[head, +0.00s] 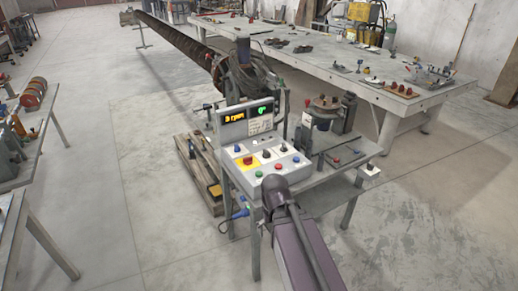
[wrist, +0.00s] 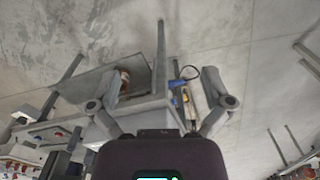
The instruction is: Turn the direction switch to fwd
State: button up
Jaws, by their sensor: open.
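The control panel (head: 252,180) is a light grey box on a metal stand in the middle of the head view. Its display (head: 247,113) reads about "3 rpm" in orange and 0° in green. Its sloped face has black knobs, including one near the centre (head: 266,153), and coloured buttons. The labels are too small to read, so I cannot tell which knob is the direction switch or where it points. My gripper (wrist: 162,78) is open and empty in the wrist view, its fingers spread wide. In the head view my arm hides it, in front of the panel's lower edge.
A grey workbench (head: 420,102) with tools stands at the right. A wooden pallet (head: 194,160) lies left of the stand.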

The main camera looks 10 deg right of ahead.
aim_at(267, 154)
jog(key=z, duration=0.05)
jog(key=k, duration=0.65)
jog(key=z, duration=0.45)
jog(key=i, duration=1.35)
jog(key=u, duration=0.5)
